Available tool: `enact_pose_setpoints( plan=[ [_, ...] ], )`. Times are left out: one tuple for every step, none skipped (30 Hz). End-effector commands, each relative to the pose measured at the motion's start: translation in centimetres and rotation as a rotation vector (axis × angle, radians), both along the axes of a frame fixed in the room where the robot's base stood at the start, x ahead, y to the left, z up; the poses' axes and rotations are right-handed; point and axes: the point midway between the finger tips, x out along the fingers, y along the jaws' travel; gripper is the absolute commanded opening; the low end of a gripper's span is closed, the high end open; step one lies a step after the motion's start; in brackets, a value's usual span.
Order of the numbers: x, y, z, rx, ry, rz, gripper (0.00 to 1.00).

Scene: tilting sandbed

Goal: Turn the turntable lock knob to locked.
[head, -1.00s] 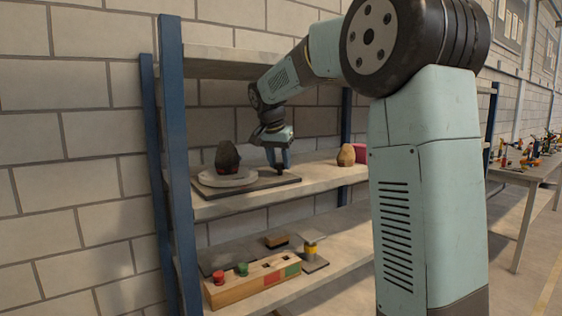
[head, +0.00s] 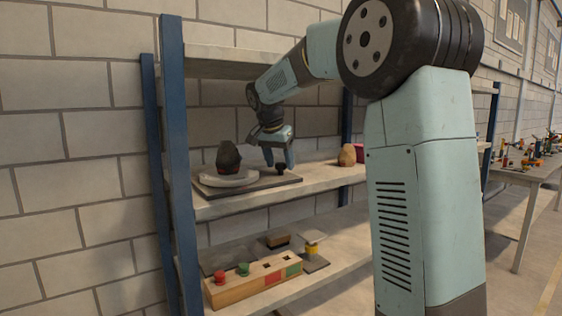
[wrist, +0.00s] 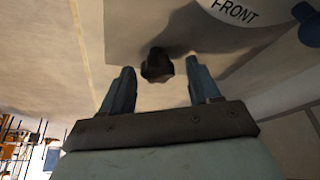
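The black lock knob (head: 279,168) stands near the right end of the turntable's dark base plate (head: 250,193). In the wrist view the knob (wrist: 157,66) lies between and just beyond my two fingertips, with a gap on both sides. My gripper (head: 279,158) is open, pointing down over the knob; it also shows in the wrist view (wrist: 160,80). The pale turntable disc (head: 235,181) carries a dark rock-like object (head: 228,157). The word FRONT shows on the disc (wrist: 240,12) in the wrist view. I cannot read the knob's lock markings.
A tan rounded object (head: 347,155) and a pink block (head: 360,153) sit right on the same shelf (head: 320,178). The lower shelf holds a wooden block with coloured pegs (head: 255,285). A blue post (head: 178,150) stands left. A cluttered table (head: 525,178) is far right.

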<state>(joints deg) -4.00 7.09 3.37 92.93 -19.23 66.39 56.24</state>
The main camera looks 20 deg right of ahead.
Motion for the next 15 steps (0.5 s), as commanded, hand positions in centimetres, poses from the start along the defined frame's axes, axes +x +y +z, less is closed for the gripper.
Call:
enact_pose_setpoints(
  plan=[
    [0.0,0.0,0.0,0.000,0.000,0.000,0.64],
    [0.0,0.0,0.0,-0.001,0.001,0.000,0.64],
    [0.0,0.0,0.0,-0.001,0.001,0.000,0.64],
    [0.0,-0.1,0.0,-0.001,0.001,0.000,0.64],
    [0.0,-0.1,0.0,-0.001,0.001,0.000,0.64],
    [0.0,-0.1,0.0,-0.001,0.001,0.000,0.64],
    [0.0,-0.1,0.0,-0.001,0.001,0.000,0.64],
    [0.0,0.0,0.1,-0.001,0.001,0.000,0.64],
    [-0.1,0.0,0.2,-0.001,0.001,0.000,0.64],
    [-0.1,0.1,0.3,-0.001,0.001,0.000,0.64],
    [-0.1,0.1,0.6,0.000,0.000,0.000,0.64],
    [-0.2,0.3,0.9,0.000,0.000,0.000,0.64],
    [-0.3,0.5,1.2,0.000,-0.001,0.001,0.64],
    [-0.7,0.8,1.1,0.000,0.000,0.002,0.64],
    [-1.2,1.2,1.1,0.000,0.000,0.003,0.64]
  ],
)
